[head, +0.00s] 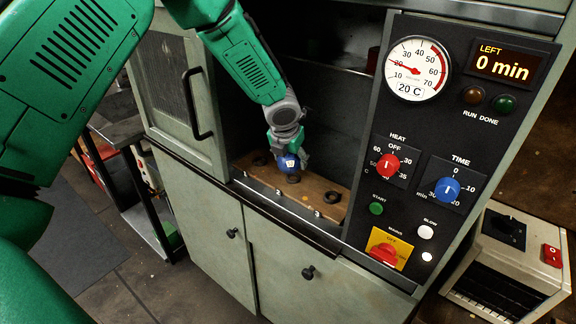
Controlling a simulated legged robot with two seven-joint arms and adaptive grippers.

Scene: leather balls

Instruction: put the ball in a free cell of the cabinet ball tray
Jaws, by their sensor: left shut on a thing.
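The ball (288,163) is blue with a small pale mark. It is in my left gripper (288,152), which is shut on it from above inside the open cabinet. The ball tray (312,187) is a brown board with dark ring cells on the cabinet floor. The left ring (261,160) and the right ring (332,197) look empty. The ball is at the middle ring (293,179), just above it in the picture; I cannot tell whether they touch. My right gripper is out of view.
The control panel (425,150) with dial, knobs and buttons stands right of the opening. An open door (185,95) with a black handle is on the left. A metal sill with small studs runs along the tray's front. The cabinet's dark back wall is behind.

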